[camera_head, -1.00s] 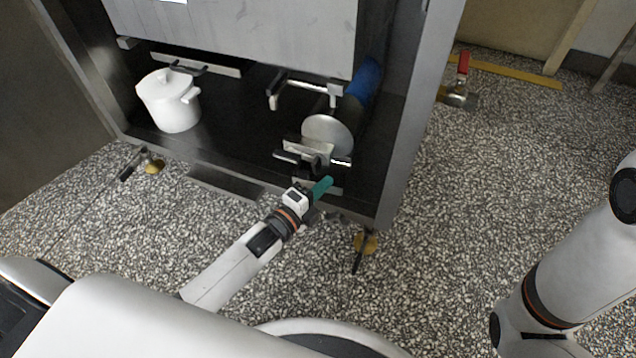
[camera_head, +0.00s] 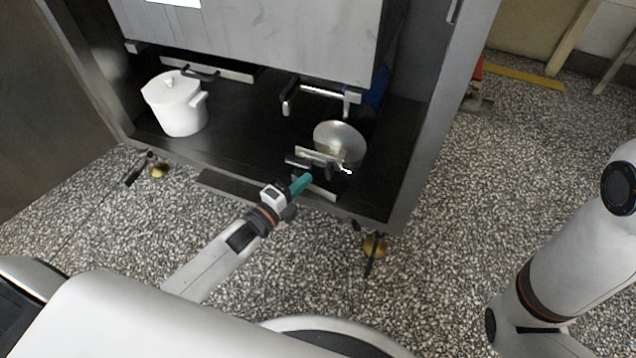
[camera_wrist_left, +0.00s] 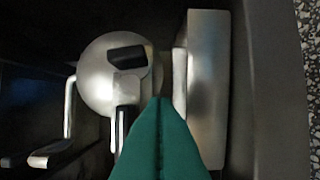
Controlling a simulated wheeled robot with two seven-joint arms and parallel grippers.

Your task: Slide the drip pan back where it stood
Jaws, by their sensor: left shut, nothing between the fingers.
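I cannot single out the drip pan with certainty; a dark, flat surface (camera_head: 235,130) covers the floor of the open steel cabinet. My left gripper (camera_head: 302,184) has teal fingers, shut and empty, at the cabinet's front edge, just in front of a metal bracket (camera_head: 318,156) and a round steel disc (camera_head: 340,138). In the left wrist view the closed fingertips (camera_wrist_left: 160,105) point at the round steel part (camera_wrist_left: 105,80), with a pale metal bar (camera_wrist_left: 207,90) to their right. Contact cannot be told. My right arm shows at the right; its gripper is out of view.
A white lidded pot (camera_head: 176,106) stands inside the cabinet at left. A grey box (camera_head: 255,40) hangs above, with a bar handle (camera_head: 320,92) below it. The cabinet's right wall (camera_head: 440,125) bounds the opening. Speckled floor in front is mostly clear.

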